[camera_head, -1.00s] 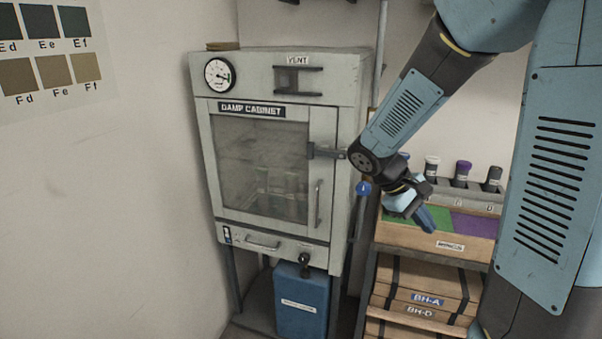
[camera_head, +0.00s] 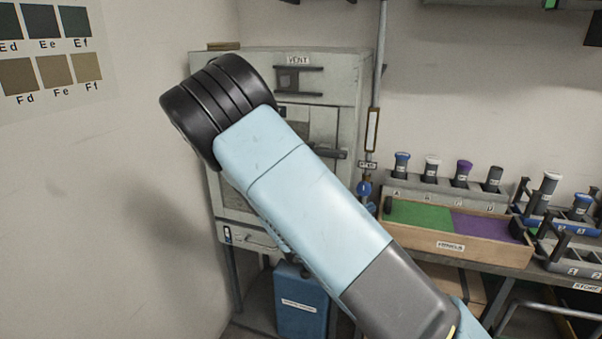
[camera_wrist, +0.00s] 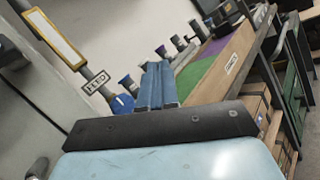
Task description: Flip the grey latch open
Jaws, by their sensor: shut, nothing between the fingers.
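The damp cabinet (camera_head: 350,100) stands at the back left in the head view. My arm crosses in front of it and covers most of its door. The grey latch (camera_head: 330,154) still shows at the door's right edge, its bar lying roughly level across to the frame. My gripper's blue fingers (camera_wrist: 157,85) show in the wrist view, closed together and empty. They point toward the FEED tag and the rack, apart from the latch. My gripper is hidden in the head view. I cannot make out the latch in the wrist view.
A vertical pipe with a FEED tag (camera_wrist: 97,82) and blue valve (camera_wrist: 121,104) runs beside the cabinet. Right of it are a vial rack (camera_head: 440,194) and a wooden tray with green and purple sections (camera_head: 420,237). A blue container (camera_head: 302,305) stands below the cabinet.

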